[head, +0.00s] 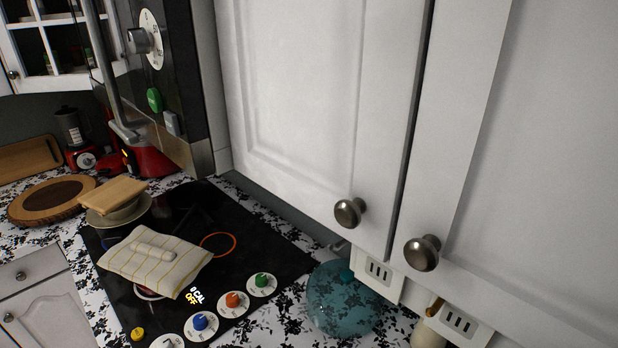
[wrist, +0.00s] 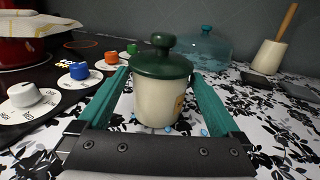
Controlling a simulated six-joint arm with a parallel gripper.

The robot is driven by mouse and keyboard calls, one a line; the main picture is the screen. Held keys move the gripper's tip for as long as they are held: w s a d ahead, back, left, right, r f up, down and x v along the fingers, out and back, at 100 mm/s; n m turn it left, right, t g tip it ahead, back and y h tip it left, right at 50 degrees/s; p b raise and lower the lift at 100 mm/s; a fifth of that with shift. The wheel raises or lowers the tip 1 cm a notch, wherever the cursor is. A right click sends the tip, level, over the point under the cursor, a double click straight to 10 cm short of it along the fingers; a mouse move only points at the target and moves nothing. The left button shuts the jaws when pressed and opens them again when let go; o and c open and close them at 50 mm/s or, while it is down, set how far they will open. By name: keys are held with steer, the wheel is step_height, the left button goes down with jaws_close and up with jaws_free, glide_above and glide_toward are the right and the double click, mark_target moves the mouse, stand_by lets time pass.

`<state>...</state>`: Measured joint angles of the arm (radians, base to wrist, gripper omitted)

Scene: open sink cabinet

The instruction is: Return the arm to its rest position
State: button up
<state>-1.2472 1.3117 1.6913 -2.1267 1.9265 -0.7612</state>
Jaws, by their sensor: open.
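My gripper (wrist: 160,76) shows in the wrist view with its two green fingers spread apart, open. A cream jar (wrist: 150,104) with a dark green lid (wrist: 162,65) stands upright on the counter, framed between the fingers. I cannot tell whether the fingers reach around the jar or stop short of it. The gripper and the jar are not visible in the head view.
White cupboard doors (head: 300,85) fill the head view's right. The cooktop (head: 265,262) holds a folded cloth (head: 180,262). A teal glass dome (head: 340,300) stands right of it. In the wrist view, a red pot (wrist: 22,52) is at left and a cream holder (wrist: 268,57) at right.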

steer(key=v, duration=0.9)
steer(key=x, duration=1.2)
steer(key=shift+w+d, duration=0.1)
steer(key=shift+d, duration=0.1)
step_height(320, 180, up, 5)
steer(key=shift+f, duration=0.25)
steer(key=d+r, duration=0.6)
steer(key=d, duration=0.6)
steer(key=s+d, duration=0.4)
steer(key=s, duration=0.1)
steer(key=f, duration=0.7)
steer(key=s+d+f, duration=0.1)
steer(key=f, duration=0.2)
steer(key=shift+f, duration=0.4)
